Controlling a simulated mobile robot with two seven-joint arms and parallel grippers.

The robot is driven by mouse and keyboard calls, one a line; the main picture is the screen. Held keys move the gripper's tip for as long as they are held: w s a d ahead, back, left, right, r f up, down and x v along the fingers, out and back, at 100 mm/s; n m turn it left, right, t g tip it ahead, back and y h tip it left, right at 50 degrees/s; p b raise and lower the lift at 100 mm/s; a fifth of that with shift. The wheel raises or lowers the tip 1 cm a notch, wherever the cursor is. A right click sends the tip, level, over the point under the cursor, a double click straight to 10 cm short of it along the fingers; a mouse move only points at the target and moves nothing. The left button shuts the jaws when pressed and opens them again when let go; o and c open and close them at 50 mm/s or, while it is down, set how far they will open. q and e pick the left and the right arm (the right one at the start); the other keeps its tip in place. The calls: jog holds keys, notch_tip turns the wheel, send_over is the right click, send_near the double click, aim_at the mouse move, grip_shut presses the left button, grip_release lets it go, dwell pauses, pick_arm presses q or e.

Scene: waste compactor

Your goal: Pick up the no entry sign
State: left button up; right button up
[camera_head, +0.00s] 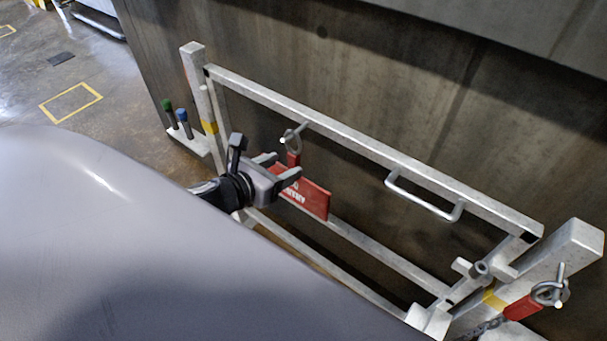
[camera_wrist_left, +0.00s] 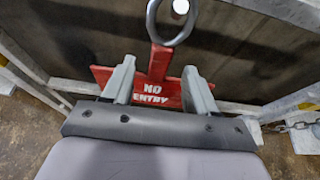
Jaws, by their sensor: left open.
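The no entry sign (camera_head: 313,199) is a red plate with white lettering. It hangs from a metal ring (camera_head: 291,140) at the top rail of the gate. In the left wrist view the sign (camera_wrist_left: 148,100) reads "NO ENTRY", and its red neck (camera_wrist_left: 160,62) rises to the ring (camera_wrist_left: 173,25). My left gripper (camera_head: 287,169) is open at the sign. In the left wrist view its two fingers (camera_wrist_left: 158,85) stand on either side of the neck, with gaps showing. The fingers hide part of the plate. My right gripper is not in view.
A pale metal gate (camera_head: 350,144) stands before a dark wall (camera_head: 390,75). A handle (camera_head: 424,196) sits on its top rail. Another red tag (camera_head: 522,308) with a ring and chain hangs at the right post. Green and blue handles (camera_head: 182,116) stand at the left. Open floor (camera_head: 95,75) lies at the upper left.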

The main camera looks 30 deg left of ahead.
aim_at(291, 165)
pick_arm(q)
jog(key=shift+f+b+x, duration=0.2)
jog(key=shift+b+x, duration=0.55)
jog(key=shift+x, duration=2.7)
grip_shut()
